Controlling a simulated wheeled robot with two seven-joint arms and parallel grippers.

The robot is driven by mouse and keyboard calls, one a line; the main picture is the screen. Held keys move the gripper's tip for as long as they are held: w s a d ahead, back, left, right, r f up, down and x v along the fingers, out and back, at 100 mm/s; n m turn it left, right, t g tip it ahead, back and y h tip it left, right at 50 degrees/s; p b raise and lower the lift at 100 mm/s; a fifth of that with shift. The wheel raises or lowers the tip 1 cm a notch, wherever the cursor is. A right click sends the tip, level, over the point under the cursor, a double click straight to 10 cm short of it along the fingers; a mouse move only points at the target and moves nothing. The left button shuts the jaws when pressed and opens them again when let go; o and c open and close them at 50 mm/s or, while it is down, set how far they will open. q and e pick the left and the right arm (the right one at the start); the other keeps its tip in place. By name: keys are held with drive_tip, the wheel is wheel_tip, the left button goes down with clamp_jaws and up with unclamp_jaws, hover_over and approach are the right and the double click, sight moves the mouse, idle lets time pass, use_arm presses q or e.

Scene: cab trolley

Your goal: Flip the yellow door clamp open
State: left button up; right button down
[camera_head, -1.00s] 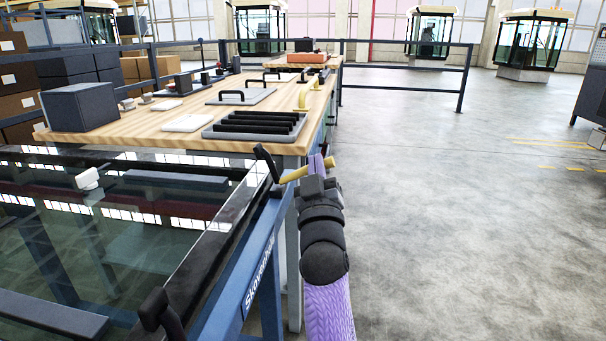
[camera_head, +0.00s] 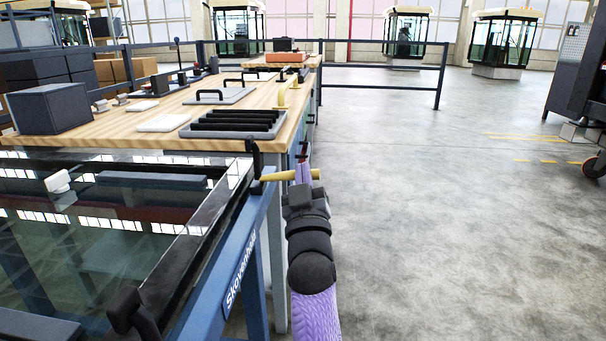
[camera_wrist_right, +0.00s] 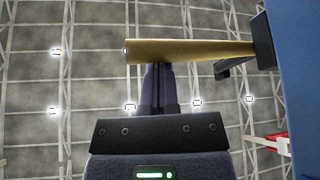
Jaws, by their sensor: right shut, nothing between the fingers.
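The yellow door clamp (camera_head: 284,176) is a bar on the corner of the blue trolley frame, at the near edge of the workbench. It sticks out to the right, almost level in the head view. My right gripper (camera_head: 302,168) has its purple fingers shut and empty at the bar's outer half. In the right wrist view the clamp (camera_wrist_right: 190,52) runs across the picture just beyond the fingertips (camera_wrist_right: 158,68). The fingers touch it or lie very close; I cannot tell which. A black upright piece (camera_head: 253,158) stands by the clamp's inner end. My left gripper is not in view.
The blue trolley (camera_head: 238,268) carries a dark glass panel (camera_head: 110,235) on the left. Behind it a wooden workbench (camera_head: 110,128) holds trays, a dark box (camera_head: 48,109) and handles. The grey floor (camera_head: 450,240) to the right is clear.

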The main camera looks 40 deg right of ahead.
use_arm(q)
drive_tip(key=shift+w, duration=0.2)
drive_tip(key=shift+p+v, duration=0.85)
drive_tip(key=shift+p, duration=0.15)
use_arm(e)
drive_tip(key=v, duration=0.7)
drive_tip(key=shift+f, duration=0.2)
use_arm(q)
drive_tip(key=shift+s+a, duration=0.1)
use_arm(e)
drive_tip(key=shift+s+a, duration=0.15)
